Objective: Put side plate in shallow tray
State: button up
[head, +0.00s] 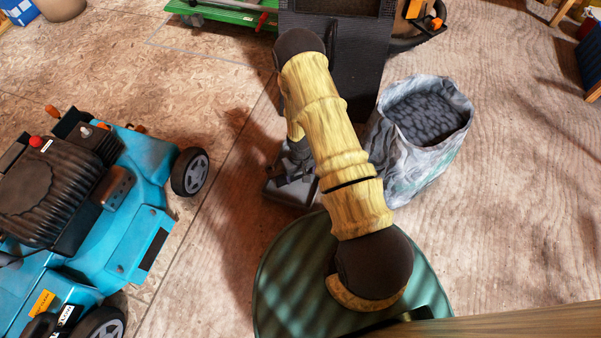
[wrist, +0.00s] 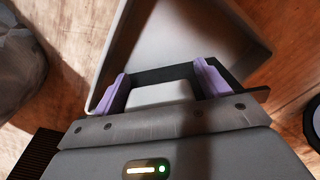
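The shallow tray is a grey, low-walled tray (wrist: 112,48) filling the upper middle of the wrist view. A grey box-like piece low under my arm in the head view (head: 290,192) seems to be the same tray. My gripper (wrist: 165,78) is over the tray's near side, its two purple fingertips wide apart. A dark flat strip shows between and to the right of the fingers; I cannot tell whether it is part of my gripper or a separate piece. I cannot make out a side plate with certainty in either view. In the head view my arm partly hides the gripper.
A blue mower (head: 110,235) stands at the left. An open bag of dark lumps (head: 440,165) stands right of my arm. A dark upright container (head: 350,60) is behind the tray, with a green cart (head: 220,12) beyond.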

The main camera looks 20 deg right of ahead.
notch_tip(320, 180, up, 12)
jog(key=p, duration=0.8)
jog(key=shift+w+r, duration=0.15)
jog(key=shift+r, duration=0.05)
dwell(0.3)
jog(key=shift+r, duration=0.1)
notch_tip(320, 180, up, 19)
jog(key=t, duration=0.1)
jog(key=s+r+m+t, duration=0.1)
jog(key=s+r, duration=1)
jog(key=r, duration=0.5)
jog(key=shift+s+a+m+t, duration=0.25)
jog(key=shift+s+m+t, duration=0.15)
